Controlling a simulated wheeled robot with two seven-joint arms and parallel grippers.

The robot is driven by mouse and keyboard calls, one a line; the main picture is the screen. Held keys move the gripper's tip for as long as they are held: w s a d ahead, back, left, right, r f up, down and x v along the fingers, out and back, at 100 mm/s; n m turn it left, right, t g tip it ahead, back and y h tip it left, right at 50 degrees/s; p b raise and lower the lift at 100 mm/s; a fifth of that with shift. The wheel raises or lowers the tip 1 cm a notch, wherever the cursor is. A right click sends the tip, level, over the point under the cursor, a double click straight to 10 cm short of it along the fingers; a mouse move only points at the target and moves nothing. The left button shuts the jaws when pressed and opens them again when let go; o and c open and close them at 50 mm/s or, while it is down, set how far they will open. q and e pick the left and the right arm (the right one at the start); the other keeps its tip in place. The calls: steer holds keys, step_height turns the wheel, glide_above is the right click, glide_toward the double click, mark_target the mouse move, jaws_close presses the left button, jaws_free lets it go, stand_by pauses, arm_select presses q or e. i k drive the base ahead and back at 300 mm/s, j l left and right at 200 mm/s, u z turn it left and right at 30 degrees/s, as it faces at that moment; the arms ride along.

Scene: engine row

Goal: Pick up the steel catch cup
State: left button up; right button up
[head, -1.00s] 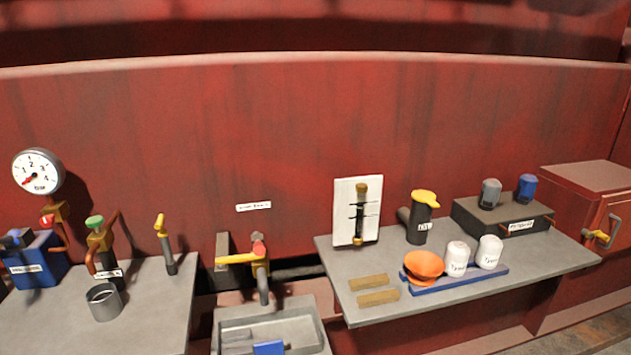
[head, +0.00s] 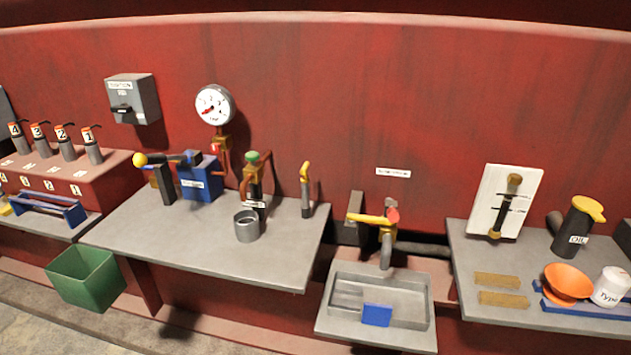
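The steel catch cup (head: 247,227) is a small grey open-topped cup. It stands upright on the grey middle bench (head: 200,255), just in front of the green-capped valve (head: 254,175) with its small label. Part of the valve's lower end is close behind the cup, and I cannot tell whether they touch. Neither of my grippers shows in the head view.
A sink tray (head: 345,318) lies further right, and a green bin (head: 87,278) is at lower left. The bench front is clear.

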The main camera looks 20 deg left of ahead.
mark_target(246, 222)
steer(key=u, duration=1.2)
